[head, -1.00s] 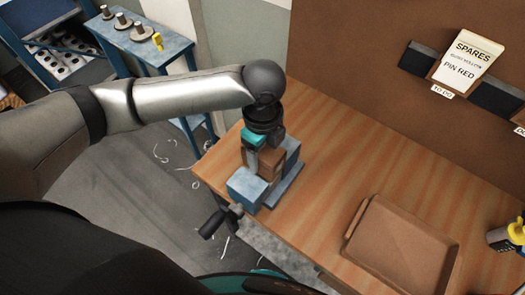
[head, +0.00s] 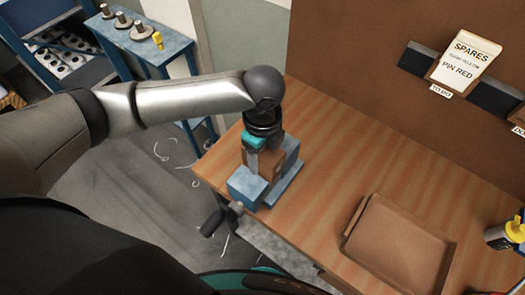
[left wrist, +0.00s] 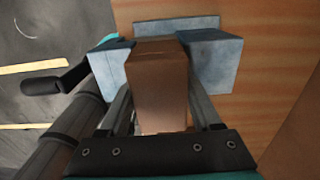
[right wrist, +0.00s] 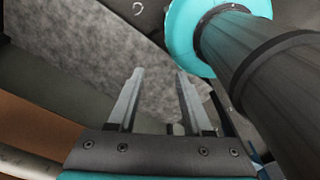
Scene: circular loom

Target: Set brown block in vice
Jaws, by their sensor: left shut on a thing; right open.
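The brown block (head: 266,164) is at the blue vice (head: 246,187) on the left end of the wooden bench. My left gripper (head: 255,158) is above the vice, pointing down and shut on the block. In the left wrist view the block (left wrist: 160,85) stands between the gripper's two fingers, its far end between the two vice jaws (left wrist: 212,60). I cannot tell whether it touches the jaw faces or the vice bottom. The vice's dark handle (head: 212,223) sticks out at the front. My right gripper (right wrist: 156,100) is open and empty in the right wrist view.
An empty brown tray (head: 400,245) lies on the bench to the right. A yellow-and-grey tool (head: 505,234) is at the right edge. A "SPARES" card (head: 464,62) is on the back board. A blue side table (head: 145,45) stands at the back left.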

